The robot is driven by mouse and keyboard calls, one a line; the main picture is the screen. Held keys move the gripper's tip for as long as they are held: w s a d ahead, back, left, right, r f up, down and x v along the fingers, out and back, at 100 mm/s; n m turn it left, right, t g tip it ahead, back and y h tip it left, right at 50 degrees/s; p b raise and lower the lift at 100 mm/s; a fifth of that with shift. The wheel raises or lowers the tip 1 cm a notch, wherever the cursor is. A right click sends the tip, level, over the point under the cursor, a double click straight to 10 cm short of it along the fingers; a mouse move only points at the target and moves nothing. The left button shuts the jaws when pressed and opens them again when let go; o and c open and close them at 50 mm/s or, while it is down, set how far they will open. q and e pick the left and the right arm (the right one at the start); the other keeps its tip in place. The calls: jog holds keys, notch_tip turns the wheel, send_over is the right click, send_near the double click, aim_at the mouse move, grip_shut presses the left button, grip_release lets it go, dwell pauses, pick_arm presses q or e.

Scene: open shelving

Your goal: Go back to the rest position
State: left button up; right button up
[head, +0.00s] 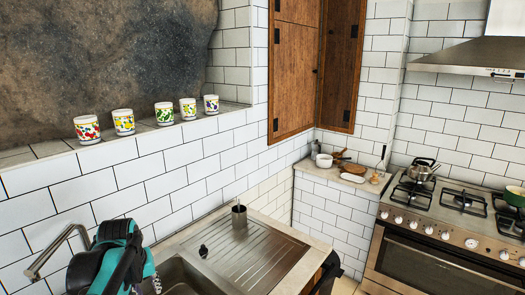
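A black and teal part of my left arm (112,258) shows at the bottom left, in front of the tiled wall and beside the sink. No gripper fingers can be made out clearly there, so I cannot tell whether my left gripper is open or shut. I see no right gripper that I can identify. The task names no object.
Several patterned cups (124,122) stand on the tiled ledge. A stove (450,225) is at right.

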pick_arm(q)
jog(key=s+d+f+m+t, duration=0.2)
jog(key=s+d+f, duration=0.1)
jog(key=s+d, duration=0.3)
jog(key=s+d+f+m+t+h, duration=0.1)
jog(key=s+d+f+m, duration=0.2)
jog(key=s+d, duration=0.3)
jog(key=s+f, duration=0.1)
jog(key=s, duration=0.3)
jog(key=shift+d+t, duration=0.4)
